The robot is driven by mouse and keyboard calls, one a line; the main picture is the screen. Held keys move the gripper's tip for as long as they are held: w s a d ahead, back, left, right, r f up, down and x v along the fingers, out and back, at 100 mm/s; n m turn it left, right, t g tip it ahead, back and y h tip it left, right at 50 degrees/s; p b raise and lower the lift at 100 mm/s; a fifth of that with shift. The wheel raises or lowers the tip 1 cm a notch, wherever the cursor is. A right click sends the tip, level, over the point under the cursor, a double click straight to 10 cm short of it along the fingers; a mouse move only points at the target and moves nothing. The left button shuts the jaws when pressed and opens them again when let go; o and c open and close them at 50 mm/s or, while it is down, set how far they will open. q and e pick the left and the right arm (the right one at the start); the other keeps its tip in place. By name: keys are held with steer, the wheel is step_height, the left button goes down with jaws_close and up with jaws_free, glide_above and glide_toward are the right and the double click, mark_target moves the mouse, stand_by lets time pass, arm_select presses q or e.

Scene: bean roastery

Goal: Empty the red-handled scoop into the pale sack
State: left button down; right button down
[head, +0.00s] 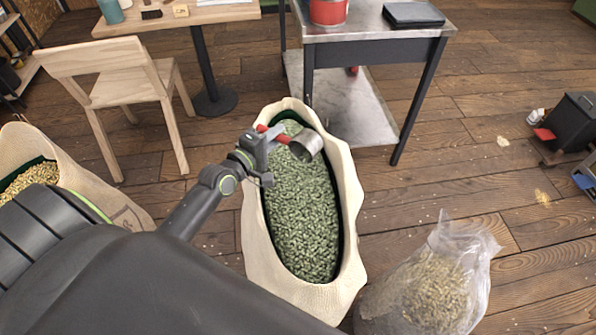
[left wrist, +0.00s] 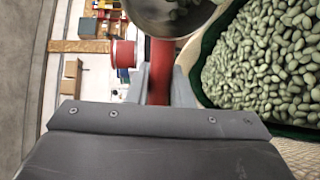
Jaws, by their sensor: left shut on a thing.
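The scoop (head: 308,146) is a small metal cup on a red handle (head: 272,131). My left gripper (head: 266,142) is shut on the red handle and holds the scoop over the pale cloth sack (head: 349,200) in the middle. That sack stands open, with a dark green lining, and is filled with green beans. In the left wrist view the handle (left wrist: 159,75) runs between my fingers (left wrist: 160,85). The metal cup (left wrist: 150,22) is cut off at the top edge, with a few green beans in it. My right gripper is out of view.
Another pale sack (head: 85,190) with yellowish beans stands at the left, partly behind my arm. A clear plastic bag (head: 430,285) of beans is at the lower right. A metal table (head: 370,32) with a red tin (head: 328,12) and a wooden chair (head: 125,90) stand behind.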

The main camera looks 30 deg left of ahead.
arm_select(q)
steer(key=shift+s+r+t+b, duration=0.35)
steer(key=shift+r+t+b, duration=0.65)
steer(key=shift+b, duration=1)
steer(key=shift+s+t+b, duration=0.1)
steer(key=shift+t+b, duration=0.2)
steer(key=shift+b, duration=0.2)
steer(key=shift+r, duration=0.1)
steer(key=shift+r+b, duration=0.15)
steer(key=shift+b, duration=0.3)
steer(key=shift+a+t, duration=0.1)
steer(key=shift+t, duration=0.2)
steer(key=shift+s+r+h+b, duration=0.15)
steer(key=shift+r+h+b, duration=0.15)
steer(key=shift+b, duration=0.3)
steer(key=shift+t, duration=0.3)
